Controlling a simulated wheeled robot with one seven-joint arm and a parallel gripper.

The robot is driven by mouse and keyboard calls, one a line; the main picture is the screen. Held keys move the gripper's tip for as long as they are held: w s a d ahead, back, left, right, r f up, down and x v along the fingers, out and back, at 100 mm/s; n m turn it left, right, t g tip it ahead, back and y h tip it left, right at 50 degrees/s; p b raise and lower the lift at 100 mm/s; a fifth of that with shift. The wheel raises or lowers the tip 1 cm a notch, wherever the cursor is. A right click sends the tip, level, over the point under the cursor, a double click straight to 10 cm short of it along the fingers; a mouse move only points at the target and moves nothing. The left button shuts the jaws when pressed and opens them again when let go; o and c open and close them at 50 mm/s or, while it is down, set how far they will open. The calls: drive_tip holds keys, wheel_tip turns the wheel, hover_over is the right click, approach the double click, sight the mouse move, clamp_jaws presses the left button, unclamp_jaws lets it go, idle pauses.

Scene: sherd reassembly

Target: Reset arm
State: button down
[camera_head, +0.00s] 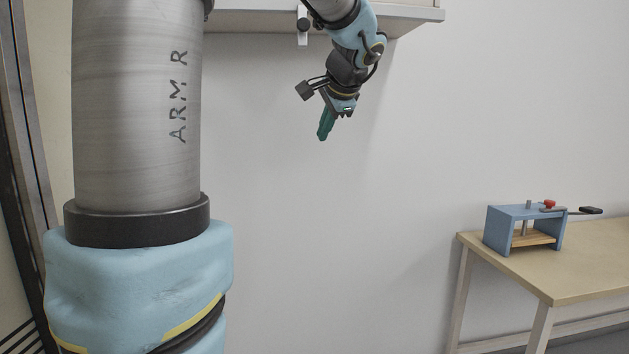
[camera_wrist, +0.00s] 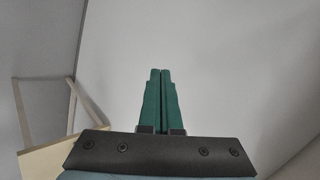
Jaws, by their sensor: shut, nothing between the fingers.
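My gripper (camera_head: 324,132) hangs in the air in front of the pale wall, below a shelf or cabinet edge, in the head view. Its green fingers point down and slightly left. In the wrist view the two green fingers (camera_wrist: 160,75) lie side by side, shut, with nothing held between them. My arm's upper links and the grey column-like link marked "ARM R" fill the left of the head view. No sherds show in either view.
A table (camera_head: 570,278) stands at the lower right, carrying a blue press-like device (camera_head: 509,211) with a red knob and a black-ended lever. A white shelf or cabinet (camera_head: 262,20) is mounted above, close to my arm. The space around my gripper is clear.

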drive_tip(key=s+a+f+n+g+h+p, duration=0.1)
drive_tip(key=s+a+f+n+g, duration=0.2)
drive_tip(key=s+f, duration=0.7)
drive_tip(key=s+a+f+n+g+h+p, duration=0.2)
drive_tip(key=s+a+f+n+g, duration=0.2)
drive_tip(key=s+f+n, duration=0.4)
wheel_tip(320, 180, down, 8)
drive_tip(key=shift+s+a+r+p, duration=0.2)
drive_tip(key=shift+s+a+p, duration=0.1)
drive_tip(key=shift+s+a, duration=0.7)
drive_tip(key=shift+d, duration=0.15)
